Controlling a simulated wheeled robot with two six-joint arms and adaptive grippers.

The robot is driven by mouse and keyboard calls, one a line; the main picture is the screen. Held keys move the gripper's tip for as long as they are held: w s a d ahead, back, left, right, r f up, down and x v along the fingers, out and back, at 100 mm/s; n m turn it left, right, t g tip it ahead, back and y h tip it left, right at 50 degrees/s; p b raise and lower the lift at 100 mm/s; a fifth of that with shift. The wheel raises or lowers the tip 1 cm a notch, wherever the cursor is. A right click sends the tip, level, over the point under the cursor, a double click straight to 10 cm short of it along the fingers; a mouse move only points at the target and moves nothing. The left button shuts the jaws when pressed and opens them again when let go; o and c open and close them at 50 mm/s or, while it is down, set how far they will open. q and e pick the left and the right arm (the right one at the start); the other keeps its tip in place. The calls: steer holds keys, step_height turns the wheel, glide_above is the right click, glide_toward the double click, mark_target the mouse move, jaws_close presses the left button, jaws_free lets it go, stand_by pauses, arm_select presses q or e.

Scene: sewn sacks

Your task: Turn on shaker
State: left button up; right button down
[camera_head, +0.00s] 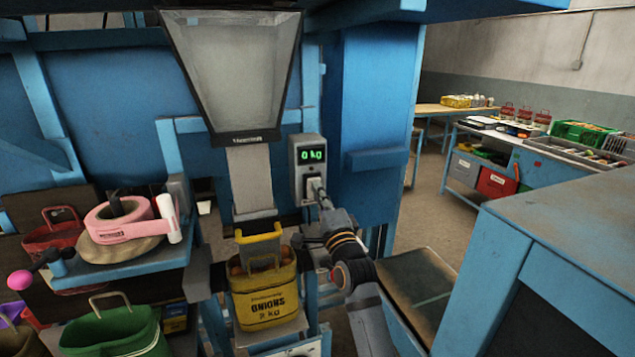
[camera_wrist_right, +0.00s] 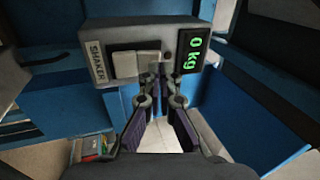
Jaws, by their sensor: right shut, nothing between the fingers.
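The shaker control box (camera_head: 307,150) is grey, with a green display reading 0 kg, and is mounted on the blue machine beside the chute. In the right wrist view, the box (camera_wrist_right: 110,40) carries a SHAKER label and a pale rocker switch (camera_wrist_right: 125,65) left of the display (camera_wrist_right: 192,52). My right gripper (camera_head: 317,186) is shut and empty, its fingertips at the lower front of the box. In the wrist view, the fingertips (camera_wrist_right: 155,76) overlap the switch's right end; I cannot tell whether they touch it. My left gripper is not in view.
A hopper (camera_head: 235,75) feeds a chute above a yellow onion sack (camera_head: 265,295). A blue shelf (camera_head: 130,265) with pink tape stands left, above a green bin (camera_head: 115,335). A blue bench (camera_head: 560,250) is at the right. Open floor (camera_head: 425,215) lies beyond.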

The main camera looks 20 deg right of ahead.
steer(key=shift+w+r, duration=0.15)
steer(key=shift+w, duration=0.4)
